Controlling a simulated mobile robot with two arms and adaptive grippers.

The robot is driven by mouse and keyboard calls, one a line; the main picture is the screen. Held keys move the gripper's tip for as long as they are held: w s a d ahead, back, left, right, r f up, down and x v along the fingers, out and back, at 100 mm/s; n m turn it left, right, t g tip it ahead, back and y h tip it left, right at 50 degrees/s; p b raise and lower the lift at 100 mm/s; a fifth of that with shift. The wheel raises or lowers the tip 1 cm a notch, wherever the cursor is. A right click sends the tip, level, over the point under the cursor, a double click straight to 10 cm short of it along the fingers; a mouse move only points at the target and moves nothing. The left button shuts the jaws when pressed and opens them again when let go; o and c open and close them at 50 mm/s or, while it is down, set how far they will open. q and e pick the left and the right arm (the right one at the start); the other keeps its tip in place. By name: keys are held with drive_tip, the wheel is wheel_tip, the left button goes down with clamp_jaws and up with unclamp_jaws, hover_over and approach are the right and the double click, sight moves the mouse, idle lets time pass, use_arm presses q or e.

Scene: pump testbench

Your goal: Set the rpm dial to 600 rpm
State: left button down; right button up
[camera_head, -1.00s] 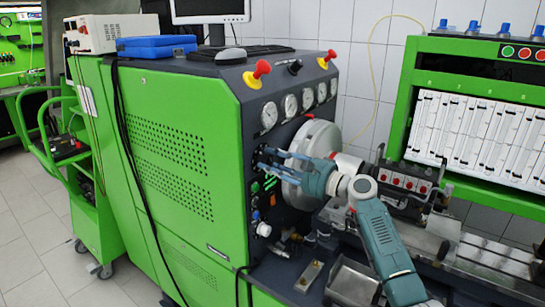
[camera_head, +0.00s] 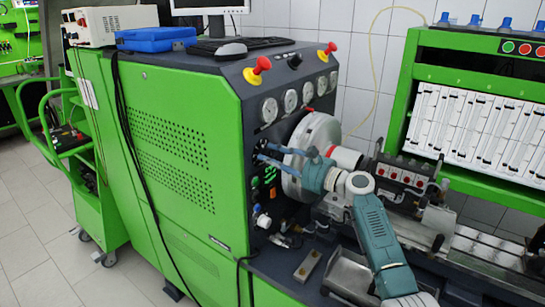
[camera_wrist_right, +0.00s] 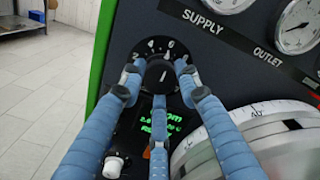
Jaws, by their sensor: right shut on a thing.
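The rpm dial (camera_wrist_right: 159,76) is a round black knob with a white pointer line on the dark front panel. Its line points up, leaning slightly right, and the marks 2, 4 and 6 show around its top. My right gripper (camera_wrist_right: 155,82) is shut on the dial, with blue fingers at its left, right and lower sides. In the head view my right gripper (camera_head: 258,151) reaches the panel from the right, and its fingers largely hide the dial. A green display (camera_wrist_right: 160,121) below the dial is partly covered by a finger, so its reading is unclear. My left gripper is not in view.
A large silver disc (camera_head: 318,130) stands close beside my right gripper. Pressure gauges (camera_head: 290,101) line the panel above. A white knob (camera_wrist_right: 113,166) sits below left of the dial. Red emergency knobs (camera_head: 257,70) stand on the green cabinet's top edge.

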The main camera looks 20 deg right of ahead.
drive_tip(key=shift+d+r, duration=0.15)
drive_tip(key=o, duration=1)
drive_tip(key=shift+w, duration=0.1)
drive_tip(key=shift+o, duration=0.7)
drive_tip(key=shift+f, duration=0.2)
drive_tip(key=shift+s+d, duration=0.15)
drive_tip(key=shift+s, duration=0.1)
drive_tip(key=v, duration=1.1)
drive_tip(key=shift+d, duration=0.25)
drive_tip(key=shift+s+a, duration=0.1)
